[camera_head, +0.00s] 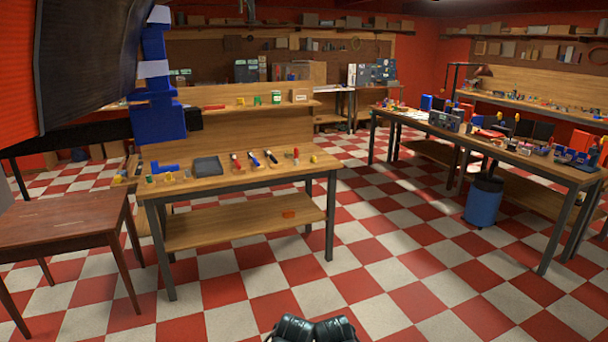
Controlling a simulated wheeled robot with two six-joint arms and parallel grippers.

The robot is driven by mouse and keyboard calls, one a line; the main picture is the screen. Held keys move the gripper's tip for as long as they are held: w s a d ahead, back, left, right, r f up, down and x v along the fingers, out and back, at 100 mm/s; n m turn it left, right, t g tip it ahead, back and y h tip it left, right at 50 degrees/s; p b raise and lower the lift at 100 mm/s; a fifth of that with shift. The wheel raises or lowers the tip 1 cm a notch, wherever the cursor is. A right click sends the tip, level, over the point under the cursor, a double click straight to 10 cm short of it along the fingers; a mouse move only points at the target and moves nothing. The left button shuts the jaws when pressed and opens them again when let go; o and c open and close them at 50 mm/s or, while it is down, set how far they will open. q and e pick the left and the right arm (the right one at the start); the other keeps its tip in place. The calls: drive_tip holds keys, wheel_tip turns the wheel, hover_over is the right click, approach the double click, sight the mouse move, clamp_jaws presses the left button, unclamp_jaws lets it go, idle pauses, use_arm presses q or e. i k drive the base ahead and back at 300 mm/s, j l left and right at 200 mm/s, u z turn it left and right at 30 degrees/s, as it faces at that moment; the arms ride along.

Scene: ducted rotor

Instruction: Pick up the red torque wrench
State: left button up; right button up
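Several long hand tools lie in a row on the wooden workbench (215,184) in front of me. One has a red handle (236,163) and lies left of a blue-handled one (254,159) and a dark one (271,157). A slim red and green tool (295,155) is farther right. They are too small to tell which is the red torque wrench. Two dark parts of mine show at the bottom edge, and no gripper fingers can be made out.
A brown table (65,230) stands at the left. A long bench (500,152) with many items and a blue bin (484,203) are at the right. A large dark and red panel (85,60) fills the upper left. The checkered floor before the workbench is clear.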

sight(233, 156)
drive_tip(key=i+u, duration=0.2)
drive_tip(key=i, duration=0.45)
drive_tip(key=i+l+u, duration=0.15)
drive_tip(key=i, duration=0.45)
drive_tip(key=i+l+u, duration=0.2)
drive_tip(key=i, duration=0.45)
drive_tip(key=i+j+u, duration=0.25)
drive_tip(key=i, duration=0.5)
drive_tip(key=i+l+u, duration=0.1)
drive_tip(key=i+u, duration=0.15)
drive_tip(key=i, duration=0.5)
